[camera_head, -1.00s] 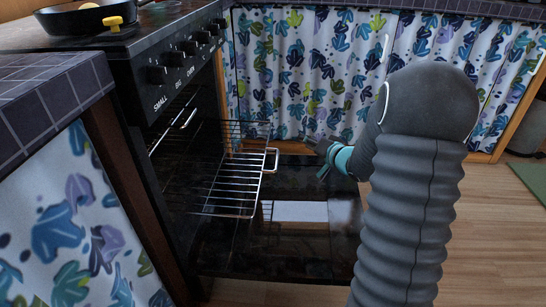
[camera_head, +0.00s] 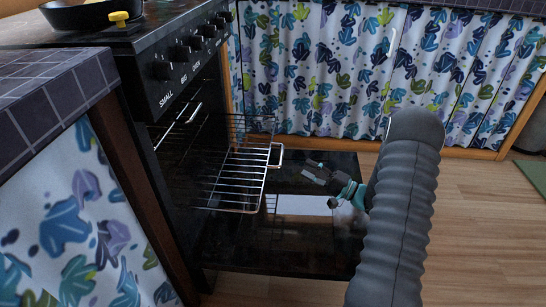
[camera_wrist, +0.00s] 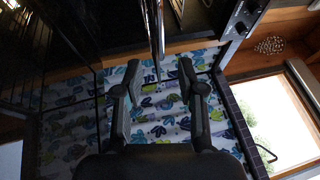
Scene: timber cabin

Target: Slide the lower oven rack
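The oven (camera_head: 180,95) has its dark door (camera_head: 270,245) folded down flat. A wire rack (camera_head: 235,185) sticks out of the oven above the door, with a raised loop handle (camera_head: 280,157) at its front right. More wires show above and behind it, and I cannot tell whether they are a second rack. My gripper (camera_head: 308,171) is over the door, to the right of the rack, apart from the handle and pointing toward the oven. In the wrist view my gripper (camera_wrist: 159,66) has its fingers spread and empty. A thin metal bar (camera_wrist: 158,35) shows beyond the fingertips.
A pan (camera_head: 90,14) sits on the stove top. A tiled counter (camera_head: 50,95) stands at the near left. Patterned curtains (camera_head: 330,70) close off the cupboards behind. The wooden floor (camera_head: 480,220) on the right is clear.

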